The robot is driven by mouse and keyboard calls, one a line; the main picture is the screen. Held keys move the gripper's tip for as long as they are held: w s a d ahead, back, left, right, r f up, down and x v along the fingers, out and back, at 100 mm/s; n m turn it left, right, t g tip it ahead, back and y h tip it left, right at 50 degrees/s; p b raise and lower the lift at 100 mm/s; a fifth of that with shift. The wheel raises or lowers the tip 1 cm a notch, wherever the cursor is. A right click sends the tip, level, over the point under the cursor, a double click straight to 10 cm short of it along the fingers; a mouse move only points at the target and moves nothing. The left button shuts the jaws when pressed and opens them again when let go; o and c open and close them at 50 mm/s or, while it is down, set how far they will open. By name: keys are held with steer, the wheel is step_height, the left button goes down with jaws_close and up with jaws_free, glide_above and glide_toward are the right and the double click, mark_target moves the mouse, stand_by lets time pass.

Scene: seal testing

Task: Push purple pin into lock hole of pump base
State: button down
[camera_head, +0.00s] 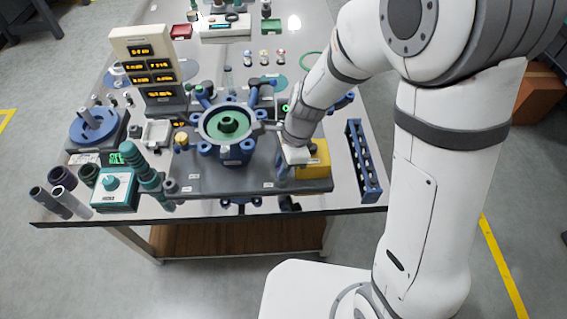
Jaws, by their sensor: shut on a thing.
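The pump base (210,183) is a dark grey plate at the front of the table. It carries a round blue pump housing (236,151) with a green centre (228,122). My gripper (284,170) is low over the right part of the base, left of a yellow block (317,161). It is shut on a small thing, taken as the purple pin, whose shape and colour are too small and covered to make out. The lock hole cannot be made out, so I cannot tell whether the pin is in it.
A blue rack (362,160) stands right of the base. A teal control box (116,190), a teal ribbed post (141,167) and several dark and grey cylinders (62,178) stand at the left front. A display tower (148,62) stands behind left. The table's front edge is close.

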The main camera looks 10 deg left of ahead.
steer(key=c, duration=1.2)
jaws_free()
steer(key=shift+c, duration=0.2)
steer(key=shift+r+p, duration=2.35)
steer(key=shift+r, duration=0.2)
